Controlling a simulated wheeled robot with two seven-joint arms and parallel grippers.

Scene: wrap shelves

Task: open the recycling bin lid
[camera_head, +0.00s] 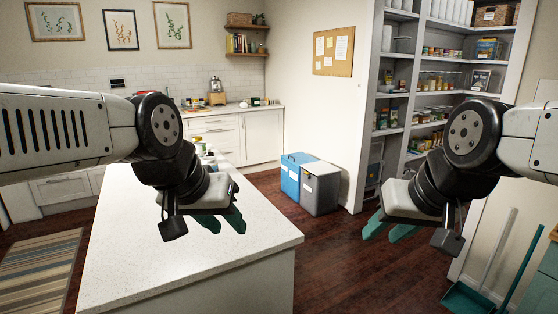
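Two lidded bins stand side by side on the floor past the counter's far right corner: a blue bin (291,180) and a grey bin (321,195). Both lids look down, and each bin has a small pale label. Which one is for recycling is too small to read. My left gripper (222,222) is open and empty above the white counter. My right gripper (388,231) is open and empty, to the right of the bins in the picture. Both grippers are well apart from the bins, closer to the camera.
The white counter (190,260) fills the near left. Open shelves with goods (435,90) stand at the right, beside a wall. A teal dustpan (467,298) and broom are at the lower right.

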